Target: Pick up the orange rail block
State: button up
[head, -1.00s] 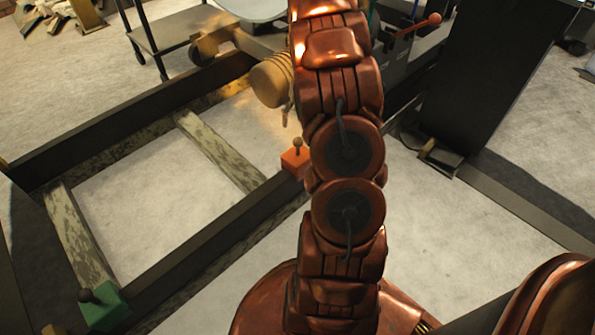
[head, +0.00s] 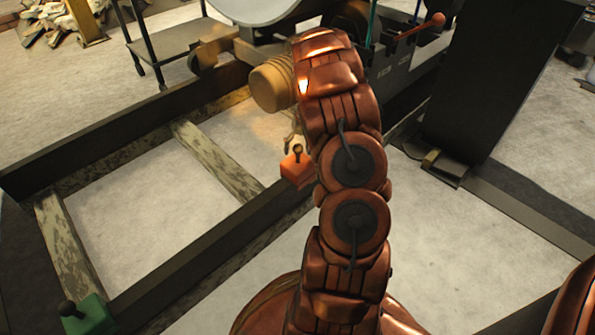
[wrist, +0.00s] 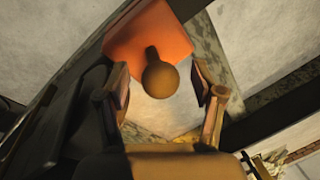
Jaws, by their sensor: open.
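The orange rail block (head: 296,170) sits on the dark front beam of the frame, close beside my arm, with a small round knob on top. In the wrist view the orange block (wrist: 147,36) fills the upper middle, and its brown knob points towards the camera. My gripper (wrist: 159,84) is open, with one finger on each side of the knob in this view. I cannot tell whether either finger touches it. In the head view my gripper's fingers (head: 292,136) show just above the block, partly hidden by my arm.
A green block (head: 90,316) with a dark knob sits on the same beam at the lower left. Dark beams (head: 128,130) and mottled crossbars (head: 217,160) form a low frame on pale ground. A dark column (head: 490,90) stands at right, and a cart (head: 165,45) stands behind.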

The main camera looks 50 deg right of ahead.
jog(key=shift+f, duration=0.35)
grip_shut()
dwell(0.4)
